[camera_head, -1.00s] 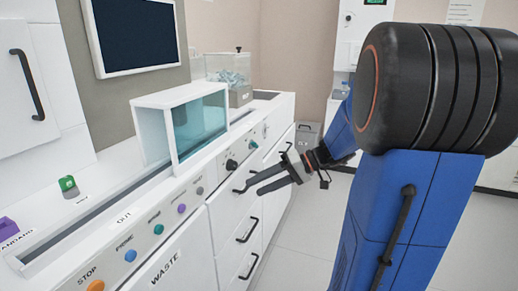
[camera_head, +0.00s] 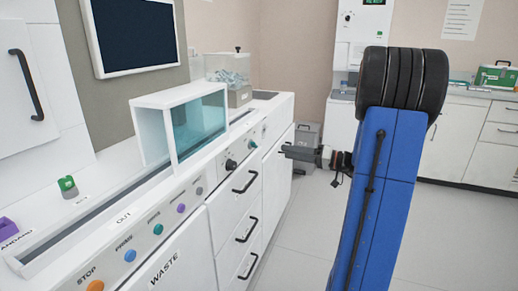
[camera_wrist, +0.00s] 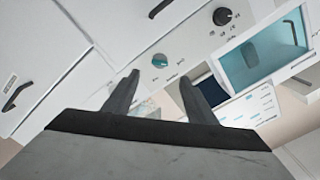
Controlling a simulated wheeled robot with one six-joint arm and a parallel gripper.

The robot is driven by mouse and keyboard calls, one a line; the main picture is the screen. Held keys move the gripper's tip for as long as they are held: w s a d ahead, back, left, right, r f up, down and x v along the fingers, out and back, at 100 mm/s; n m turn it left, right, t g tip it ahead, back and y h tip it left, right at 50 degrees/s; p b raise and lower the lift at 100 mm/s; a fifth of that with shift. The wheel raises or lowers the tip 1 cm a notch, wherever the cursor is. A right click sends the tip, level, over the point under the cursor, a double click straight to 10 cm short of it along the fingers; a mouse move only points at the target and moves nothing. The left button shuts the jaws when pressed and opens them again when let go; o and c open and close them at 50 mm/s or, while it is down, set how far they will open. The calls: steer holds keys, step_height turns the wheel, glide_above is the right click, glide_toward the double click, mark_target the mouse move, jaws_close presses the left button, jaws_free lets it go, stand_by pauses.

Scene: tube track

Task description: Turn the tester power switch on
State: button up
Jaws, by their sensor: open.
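No switch in view carries a label I can read as the tester power switch. The white console front (camera_head: 217,176) has a black rotary knob (camera_head: 231,165) and a teal knob (camera_head: 253,144). In the wrist view, the teal knob (camera_wrist: 159,60) lies just beyond my fingertips, and the black knob (camera_wrist: 222,16) with marks around it is higher and to the right. My gripper (camera_head: 285,150) is open and empty, in front of the console and apart from it. Its two spread fingers also show in the wrist view (camera_wrist: 159,78).
Drawers with black handles (camera_head: 246,181) line the console below the knobs. A glass-sided hood (camera_head: 200,125) stands on top. Several coloured buttons, including orange stop (camera_head: 95,286), run along the near edge. A white wall unit (camera_head: 362,30) with a green display is behind. The floor at right is open.

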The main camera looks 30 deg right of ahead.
mark_target(256, 147)
steer(key=x, duration=1.3)
steer(key=c, duration=1.1)
steer(key=shift+a, duration=0.1)
